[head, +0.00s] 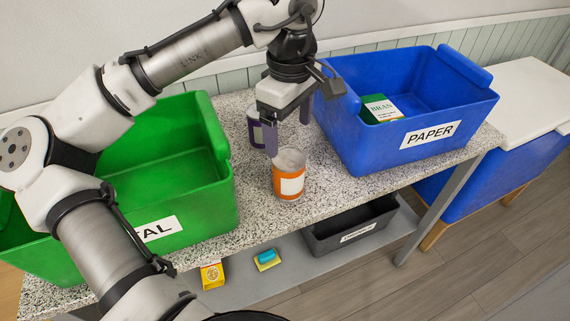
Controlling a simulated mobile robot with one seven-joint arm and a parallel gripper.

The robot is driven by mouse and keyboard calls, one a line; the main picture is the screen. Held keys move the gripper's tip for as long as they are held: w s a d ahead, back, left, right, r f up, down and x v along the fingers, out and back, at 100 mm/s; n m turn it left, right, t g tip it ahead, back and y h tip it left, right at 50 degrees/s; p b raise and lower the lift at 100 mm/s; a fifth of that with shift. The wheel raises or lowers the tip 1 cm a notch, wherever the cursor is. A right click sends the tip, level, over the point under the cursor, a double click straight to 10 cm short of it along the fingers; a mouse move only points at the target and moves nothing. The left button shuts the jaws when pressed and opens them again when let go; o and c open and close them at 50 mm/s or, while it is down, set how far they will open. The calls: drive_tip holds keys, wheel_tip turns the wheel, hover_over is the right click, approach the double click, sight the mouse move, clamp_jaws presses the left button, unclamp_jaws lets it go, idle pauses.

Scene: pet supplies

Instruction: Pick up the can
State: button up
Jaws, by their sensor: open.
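An orange can (289,187) with a pale label and a silver top stands upright on the speckled counter (255,220). A second can, purple with a pale label (254,131), stands behind it and is partly hidden by my gripper. My gripper (287,128) points down with its fingers apart, above and just behind the orange can. Nothing is between the fingers that I can make out. Whether a finger touches either can is not clear from this view.
A green bin (215,205) with a partly hidden label stands left. A blue bin (350,145) marked PAPER, holding a BRAN box (380,110), stands right. Below are a dark bin (350,237), a yellow box (212,275) and a small blue-and-yellow item (267,259). Counter in front of the orange can is clear.

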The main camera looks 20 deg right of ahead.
sight(290, 156)
wheel_tip(290, 156, down, 6)
drive_tip(key=shift+s+f+p, duration=0.15)
drive_tip(key=shift+f+p, duration=0.1)
drive_tip(key=shift+p, duration=0.05)
drive_tip(key=shift+s+f+p, duration=0.15)
drive_tip(key=shift+f+p, duration=0.2)
drive_tip(key=shift+f, duration=1)
drive_tip(key=shift+s+f+p, duration=0.1)
drive_tip(key=shift+f+p, duration=0.2)
drive_tip(key=shift+f, duration=1.05)
drive_tip(key=c, duration=1)
drive_tip(key=shift+c, duration=0.2)
drive_tip(key=shift+r, duration=0.1)
wheel_tip(290, 156, up, 18)
drive_tip(key=r+b, duration=0.1)
drive_tip(key=b, duration=0.1)
drive_tip(key=w+a+r+p, duration=0.3)
drive_tip(key=a+r+p, duration=0.4)
drive_tip(key=a+p, duration=0.25)
drive_tip(key=w+a+f, duration=0.1)
drive_tip(key=a, duration=0.5)
drive_tip(key=w+a+f, duration=0.1)
drive_tip(key=w+a, duration=0.1)
drive_tip(key=a, duration=0.5)
drive_tip(key=shift+w+a+f, duration=0.2)
drive_tip(key=shift+w+f, duration=0.05)
drive_tip(key=shift+w, duration=0.05)
